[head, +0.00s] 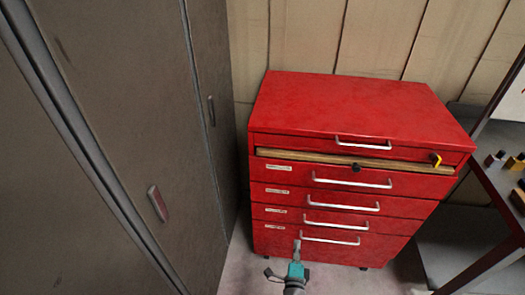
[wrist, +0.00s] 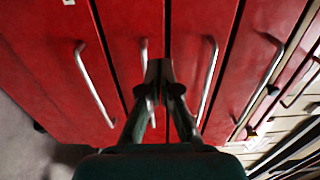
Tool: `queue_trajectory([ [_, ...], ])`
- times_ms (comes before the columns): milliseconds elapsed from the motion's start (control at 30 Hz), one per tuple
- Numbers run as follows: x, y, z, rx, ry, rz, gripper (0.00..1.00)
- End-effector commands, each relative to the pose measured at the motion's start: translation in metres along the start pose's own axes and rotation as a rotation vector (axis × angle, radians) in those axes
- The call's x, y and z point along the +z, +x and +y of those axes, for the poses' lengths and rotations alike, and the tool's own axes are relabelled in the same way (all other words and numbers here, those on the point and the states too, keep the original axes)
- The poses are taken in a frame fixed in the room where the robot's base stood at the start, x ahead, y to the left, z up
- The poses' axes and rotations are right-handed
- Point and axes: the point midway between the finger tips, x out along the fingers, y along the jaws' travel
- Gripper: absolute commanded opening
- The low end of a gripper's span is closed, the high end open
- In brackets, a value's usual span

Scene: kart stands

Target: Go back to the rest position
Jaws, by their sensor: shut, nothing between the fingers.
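My gripper (head: 297,246) is in front of the lower drawers of a red tool cabinet (head: 345,105), at the bottom of the head view. In the wrist view my gripper (wrist: 160,72) has its fingertips together, with nothing held. The cabinet's drawer fronts with silver handles (wrist: 95,85) fill much of the wrist view. I cannot tell whether the fingertips touch the cabinet.
A tall grey locker (head: 110,120) stands close on the left. A dark table (head: 490,185) with small objects stands at the right. A wooden wall (head: 385,40) is behind the cabinet. A strip of floor (head: 235,270) is clear in front.

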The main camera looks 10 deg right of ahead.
Motion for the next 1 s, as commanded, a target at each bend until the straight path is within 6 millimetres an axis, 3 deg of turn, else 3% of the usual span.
queue_trajectory([
  [133,-0.002,-0.004,0.001,0.001,-0.011,-0.003,0.0],
  [267,-0.011,-0.028,0.002,0.0,-0.075,-0.023,0.0],
  [667,-0.055,-0.166,-0.025,-0.014,-0.488,-0.15,0.0],
  [1000,-0.084,-0.276,-0.08,-0.024,-0.858,-0.256,0.0],
])
